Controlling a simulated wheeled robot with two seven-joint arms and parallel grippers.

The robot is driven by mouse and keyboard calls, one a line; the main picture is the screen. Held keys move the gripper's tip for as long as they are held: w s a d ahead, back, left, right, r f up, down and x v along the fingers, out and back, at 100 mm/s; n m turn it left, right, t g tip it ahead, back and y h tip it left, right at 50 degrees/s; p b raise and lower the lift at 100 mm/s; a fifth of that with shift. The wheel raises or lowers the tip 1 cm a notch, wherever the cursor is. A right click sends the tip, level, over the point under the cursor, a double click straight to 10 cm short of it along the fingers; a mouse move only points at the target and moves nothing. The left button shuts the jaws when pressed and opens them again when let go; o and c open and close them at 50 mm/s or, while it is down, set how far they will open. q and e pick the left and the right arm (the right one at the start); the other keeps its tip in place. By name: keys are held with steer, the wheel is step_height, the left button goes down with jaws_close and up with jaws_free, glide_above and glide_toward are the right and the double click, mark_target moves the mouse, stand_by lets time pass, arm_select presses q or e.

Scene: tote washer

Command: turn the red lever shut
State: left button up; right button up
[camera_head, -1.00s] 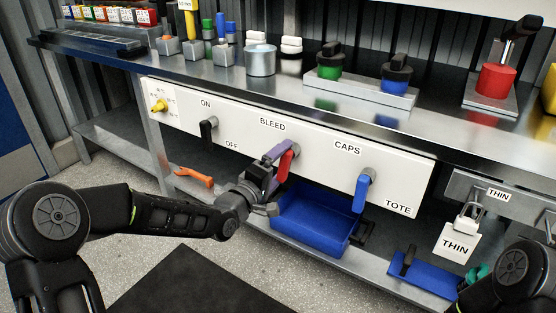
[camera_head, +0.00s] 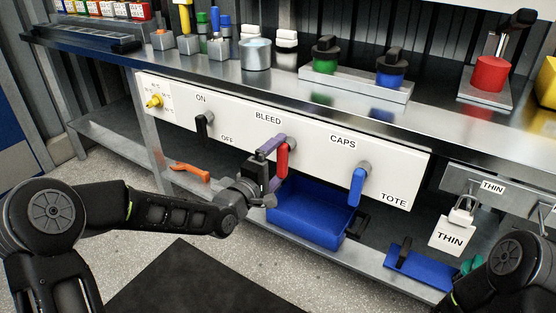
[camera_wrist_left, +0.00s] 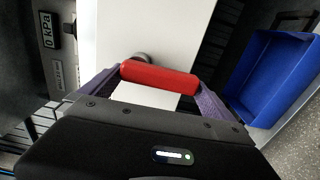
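The red lever (camera_head: 282,162) hangs down from its pivot below the word BLEED on the white panel (camera_head: 310,168). My left gripper (camera_head: 270,167) is right at it, coming from the lower left and hiding part of it. In the left wrist view the red lever (camera_wrist_left: 160,76) lies crosswise between the two purple fingers (camera_wrist_left: 158,92). The fingers are spread wide, one near each end of the lever. I cannot tell whether they touch it. My right gripper is not in view; only part of that arm shows at the lower right.
On the same panel are a black lever (camera_head: 203,125) at the left, a blue lever (camera_head: 357,187) at the right and a yellow knob (camera_head: 154,101). A blue bin (camera_head: 310,217) stands on the lower shelf just below the gripper. An orange handle (camera_head: 190,172) lies left.

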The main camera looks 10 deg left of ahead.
arm_select(q)
steer(key=p+v, duration=0.1)
steer(key=v, duration=0.6)
steer(key=shift+s, duration=0.4)
